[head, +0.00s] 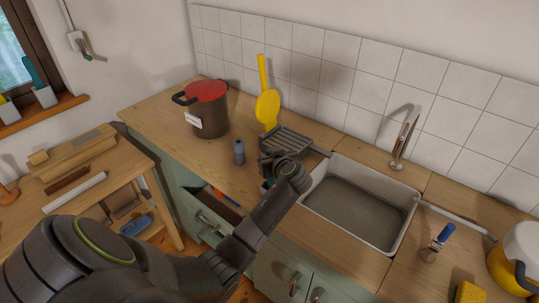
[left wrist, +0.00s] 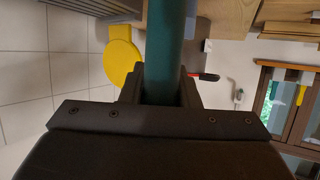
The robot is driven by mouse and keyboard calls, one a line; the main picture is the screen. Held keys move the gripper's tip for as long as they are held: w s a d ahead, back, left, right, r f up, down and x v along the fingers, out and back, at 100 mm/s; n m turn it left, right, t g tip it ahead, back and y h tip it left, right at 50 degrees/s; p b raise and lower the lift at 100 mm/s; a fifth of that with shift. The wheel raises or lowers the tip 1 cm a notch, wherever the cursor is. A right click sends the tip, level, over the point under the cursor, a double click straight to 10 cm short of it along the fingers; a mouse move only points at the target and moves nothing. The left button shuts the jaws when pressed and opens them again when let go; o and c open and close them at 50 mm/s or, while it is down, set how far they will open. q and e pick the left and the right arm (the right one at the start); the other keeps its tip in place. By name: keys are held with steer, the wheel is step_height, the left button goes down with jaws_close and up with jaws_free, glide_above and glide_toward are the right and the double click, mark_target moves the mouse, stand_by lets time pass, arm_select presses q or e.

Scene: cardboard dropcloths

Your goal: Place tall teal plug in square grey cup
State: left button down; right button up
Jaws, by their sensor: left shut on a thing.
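My left gripper (head: 275,172) is over the counter's front part, left of the sink. In the left wrist view a long teal plug (left wrist: 165,50) stands up between its jaws, and the gripper is shut on it. In the head view the plug is mostly hidden by my arm and wrist. I cannot pick out a square grey cup for certain. A small dark grey upright piece (head: 239,152) stands on the counter just left of the gripper. Pale grey holders (head: 45,97) with coloured items stand on the windowsill. My right gripper is not in view.
A dark pot with a red lid (head: 207,110) stands at the back left. A yellow utensil (head: 267,105) and a dark ridged pan (head: 290,143) are behind the gripper. The sink (head: 352,210) is to the right. A drawer (head: 215,215) below hangs open.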

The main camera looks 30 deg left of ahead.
arm_select(q)
steer(key=shift+f, duration=0.2)
steer(key=c, duration=1.3)
jaws_free()
steer(key=shift+r, duration=0.1)
steer(key=shift+c, duration=0.2)
steer(key=shift+o, duration=1.1)
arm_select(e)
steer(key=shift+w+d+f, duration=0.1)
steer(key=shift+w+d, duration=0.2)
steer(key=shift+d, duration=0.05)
arm_select(q)
steer(key=shift+r, duration=0.1)
steer(key=b+v, duration=0.3)
steer(key=v, duration=0.9)
steer(key=shift+r, duration=0.15)
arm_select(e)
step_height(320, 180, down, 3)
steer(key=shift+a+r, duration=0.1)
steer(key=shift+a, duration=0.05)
